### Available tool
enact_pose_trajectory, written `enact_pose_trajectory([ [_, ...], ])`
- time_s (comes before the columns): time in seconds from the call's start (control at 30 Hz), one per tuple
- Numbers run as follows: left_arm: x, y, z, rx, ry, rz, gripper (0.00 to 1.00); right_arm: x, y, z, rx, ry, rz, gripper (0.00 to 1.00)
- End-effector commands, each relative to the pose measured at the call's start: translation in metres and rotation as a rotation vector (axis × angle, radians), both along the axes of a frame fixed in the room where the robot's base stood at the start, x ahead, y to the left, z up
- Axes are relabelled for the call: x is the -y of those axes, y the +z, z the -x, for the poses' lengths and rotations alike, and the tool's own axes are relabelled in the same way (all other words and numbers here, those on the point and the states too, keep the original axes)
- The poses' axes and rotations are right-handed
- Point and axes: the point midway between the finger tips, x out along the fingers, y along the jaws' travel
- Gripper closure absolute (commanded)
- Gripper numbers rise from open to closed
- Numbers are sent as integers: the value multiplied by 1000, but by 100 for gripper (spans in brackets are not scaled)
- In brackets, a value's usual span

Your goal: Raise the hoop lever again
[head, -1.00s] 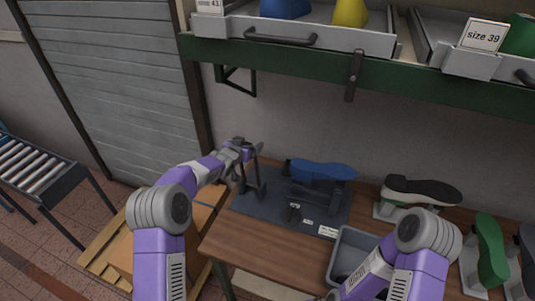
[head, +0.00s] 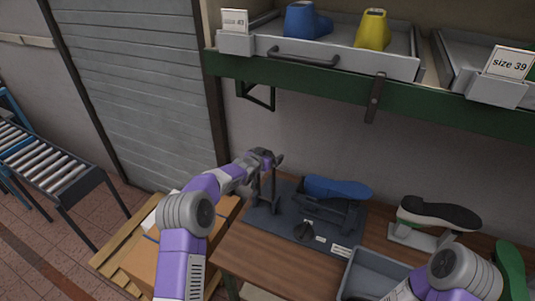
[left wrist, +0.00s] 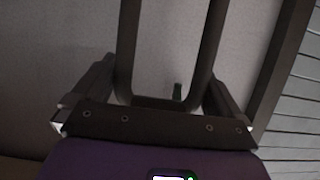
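The dark hoop lever (head: 270,188) stands upright at the left end of the dark mat (head: 288,228) on the workbench. My left gripper (head: 266,159) is at the top of the hoop. In the left wrist view the hoop (left wrist: 128,45) shows as a dark U, its closed end close to my palm. The fingers of my left gripper (left wrist: 160,85) are wide apart, one on each outer side of the hoop; whether they touch it I cannot tell. The blue shoe last (head: 338,188) lies sole up on the dark stand right of the hoop. My right gripper is out of view.
A grey bin (head: 372,275) stands at the bench front, near my right arm. A green shelf beam (head: 300,82) with trays spans above. A roller conveyor (head: 45,165) is at far left.

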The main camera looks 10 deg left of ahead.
Motion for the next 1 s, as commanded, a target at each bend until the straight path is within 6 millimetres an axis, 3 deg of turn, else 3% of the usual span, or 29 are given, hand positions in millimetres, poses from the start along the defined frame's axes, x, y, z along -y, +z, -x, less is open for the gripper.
enact_pose_trajectory([
  [0.27, -1, 8, 5, 9, -1, 0, 0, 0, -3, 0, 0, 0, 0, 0],
  [0.7, -11, 25, 53, 4, 0, 2, 0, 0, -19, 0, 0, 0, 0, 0],
  [1.0, -14, 30, 66, 2, 0, 0, 0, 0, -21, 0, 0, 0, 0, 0],
])
